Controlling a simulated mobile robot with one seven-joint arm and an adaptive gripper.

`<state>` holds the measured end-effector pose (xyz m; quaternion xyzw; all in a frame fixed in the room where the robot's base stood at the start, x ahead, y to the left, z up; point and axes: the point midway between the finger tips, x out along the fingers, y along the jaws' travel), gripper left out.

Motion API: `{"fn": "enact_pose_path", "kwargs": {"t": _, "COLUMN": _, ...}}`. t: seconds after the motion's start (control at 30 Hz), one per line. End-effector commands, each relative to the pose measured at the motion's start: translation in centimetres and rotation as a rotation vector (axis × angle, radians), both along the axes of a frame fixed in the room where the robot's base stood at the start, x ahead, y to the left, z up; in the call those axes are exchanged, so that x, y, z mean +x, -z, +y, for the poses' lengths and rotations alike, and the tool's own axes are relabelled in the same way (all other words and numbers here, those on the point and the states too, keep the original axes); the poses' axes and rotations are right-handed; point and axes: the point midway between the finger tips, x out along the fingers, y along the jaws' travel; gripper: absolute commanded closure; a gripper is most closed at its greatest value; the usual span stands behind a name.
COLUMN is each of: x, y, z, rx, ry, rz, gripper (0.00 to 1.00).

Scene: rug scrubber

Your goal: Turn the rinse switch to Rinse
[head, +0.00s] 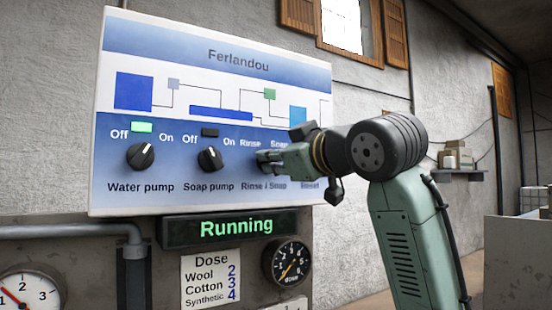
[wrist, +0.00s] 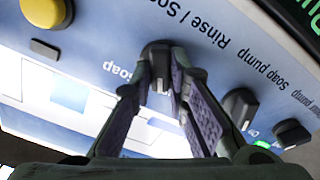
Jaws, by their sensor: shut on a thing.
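The rinse switch is a dark knob above the label "Rinse / Soap" on the Ferlandou panel (head: 215,60). In the head view my gripper (head: 267,159) covers it. In the wrist view the switch (wrist: 157,48) sits between the fingertips of my gripper (wrist: 161,72), which are shut on its sides. Its pointer is not clear, so I cannot tell its position. The "Rinse" word shows above left of the gripper in the head view; the word to its right is partly covered.
The water pump knob (head: 141,156) has a lit green lamp. The soap pump knob (head: 209,159), left of my gripper, has a dark lamp. A yellow button (wrist: 44,10) lies on the switch's other side. Below the panel are a "Running" display (head: 230,228) and a gauge (head: 287,262).

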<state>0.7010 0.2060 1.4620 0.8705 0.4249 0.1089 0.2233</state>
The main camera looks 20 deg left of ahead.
Motion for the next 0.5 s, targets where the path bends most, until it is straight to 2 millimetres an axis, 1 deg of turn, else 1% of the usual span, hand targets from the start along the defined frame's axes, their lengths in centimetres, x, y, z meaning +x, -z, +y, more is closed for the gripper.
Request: {"fn": "enact_pose_path", "kwargs": {"t": 0.5, "x": -0.02, "y": -0.06, "z": 0.0, "rx": -0.023, "ry": 0.0, "rz": -0.033, "gripper": 1.0}}
